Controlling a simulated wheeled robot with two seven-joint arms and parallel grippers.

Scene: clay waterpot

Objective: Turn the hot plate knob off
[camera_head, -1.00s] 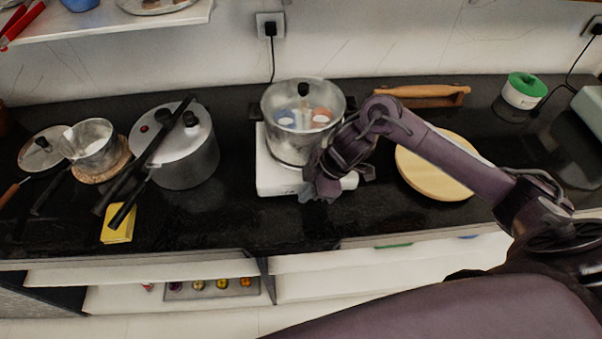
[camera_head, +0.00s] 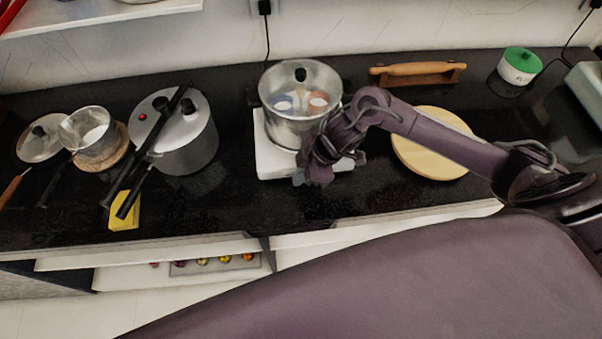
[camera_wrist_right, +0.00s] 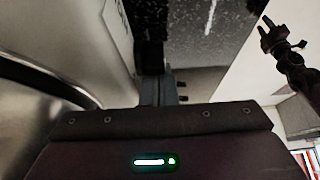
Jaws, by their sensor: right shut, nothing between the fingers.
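The white hot plate (camera_head: 275,160) stands on the black counter with a steel pot (camera_head: 297,132) under a glass lid on it. My right gripper (camera_head: 303,179) is shut and empty at the front right of the hot plate, low and close to its front face. The knob cannot be made out in the head view; the gripper covers part of that front. In the right wrist view, my right fingers (camera_wrist_right: 160,88) are close to the white hot plate side (camera_wrist_right: 118,25).
A round wooden board (camera_head: 428,160) lies right of my right gripper. A pressure cooker (camera_head: 190,145), a small pot (camera_head: 88,135) and a yellow sponge (camera_head: 125,215) are at the left. A rolling pin (camera_head: 418,69) is behind. The counter in front of the hot plate is clear.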

